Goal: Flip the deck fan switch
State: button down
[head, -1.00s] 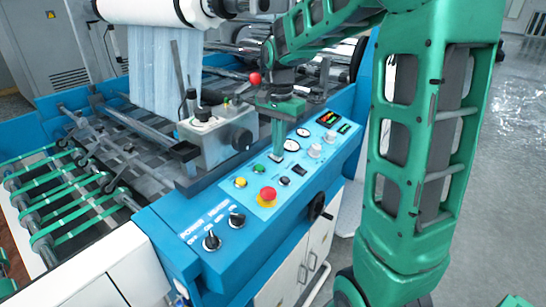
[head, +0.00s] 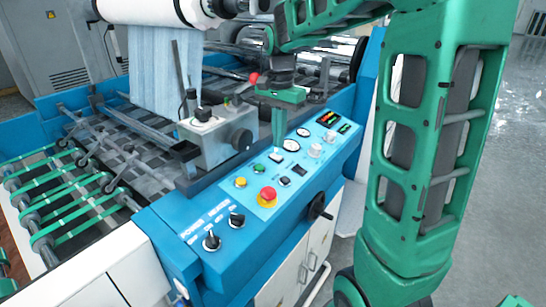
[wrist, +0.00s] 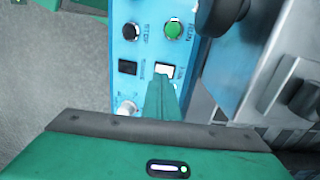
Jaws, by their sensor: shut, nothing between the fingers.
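The likely deck fan switch is a small rocker with a white face (wrist: 164,71) on the blue control panel (head: 222,208). In the wrist view it lies just past my fingertips, beside a partly hidden label too small to read surely. In the head view the rocker (head: 276,158) shows just below the fingertips. My gripper (head: 278,151) is shut and empty, pointing down at the panel. Its fingers (wrist: 160,82) cover part of the panel near the rocker; I cannot tell whether they touch it.
Near the rocker are a green button (wrist: 172,30), a black button (wrist: 131,31), a black rocker (wrist: 127,67) and a white knob (wrist: 127,108). A red mushroom button (head: 267,195) stands up nearer the front. A grey metal box (head: 215,135) rises left of my gripper.

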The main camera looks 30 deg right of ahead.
aim_at(280, 157)
jog(key=shift+r, duration=1.75)
jog(key=s+d+f+n, duration=0.1)
jog(key=s+f+n, duration=0.2)
jog(key=s, duration=1.1)
jog(key=s+d+f+n, duration=0.2)
jog(key=s+f+n, duration=0.2)
jog(key=s, duration=1)
notch_tip(280, 157, down, 2)
jog(key=shift+f, duration=0.2)
jog(key=shift+w, duration=0.1)
